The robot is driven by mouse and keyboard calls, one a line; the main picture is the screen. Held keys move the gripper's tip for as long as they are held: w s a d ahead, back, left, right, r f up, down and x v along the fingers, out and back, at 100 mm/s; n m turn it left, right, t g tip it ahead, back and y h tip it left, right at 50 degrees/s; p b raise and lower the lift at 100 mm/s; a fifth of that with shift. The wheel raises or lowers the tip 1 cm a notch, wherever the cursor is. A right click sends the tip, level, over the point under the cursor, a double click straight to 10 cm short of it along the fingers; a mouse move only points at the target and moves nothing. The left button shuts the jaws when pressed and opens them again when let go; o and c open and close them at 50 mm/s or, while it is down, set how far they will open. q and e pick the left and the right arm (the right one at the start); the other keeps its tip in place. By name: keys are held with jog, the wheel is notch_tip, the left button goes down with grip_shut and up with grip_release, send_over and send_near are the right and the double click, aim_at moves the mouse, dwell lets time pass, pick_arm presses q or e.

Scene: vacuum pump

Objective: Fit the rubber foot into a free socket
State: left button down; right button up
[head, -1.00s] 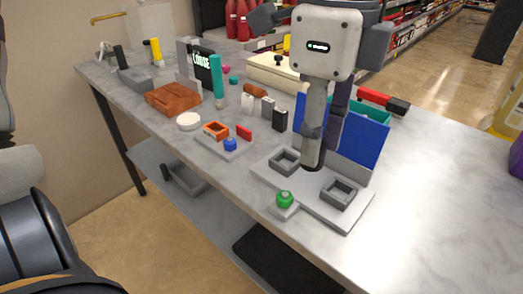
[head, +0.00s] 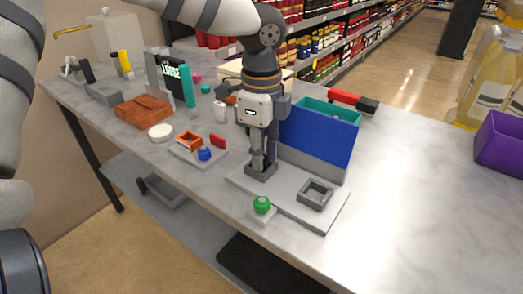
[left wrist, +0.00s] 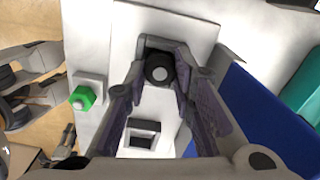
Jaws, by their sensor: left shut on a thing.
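My left gripper (head: 261,163) points down at the back socket of the grey base plate (head: 285,198). In the left wrist view its fingertips (left wrist: 159,75) are shut on the rubber foot (left wrist: 158,68), a dark round piece with a pale centre. The dark-walled back socket (left wrist: 160,42) shows around the foot; I cannot tell how deep the foot sits. In the head view the fingers hide the foot and most of that socket. The front socket (head: 315,193) is an empty square grey frame, also seen in the left wrist view (left wrist: 141,135).
A small tray with a blue knob (head: 204,153) lies to the left.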

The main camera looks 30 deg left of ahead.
pick_arm(q)
jog(key=shift+s+f, duration=0.2)
jog(key=shift+f, duration=0.45)
jog(key=c, duration=1.3)
grip_release()
jog(key=shift+s+f, duration=0.1)
jog(key=shift+f, duration=0.1)
jog(key=shift+c, duration=0.2)
jog(key=shift+f, duration=0.1)
notch_tip(320, 180, up, 14)
jog(key=shift+w, duration=0.2)
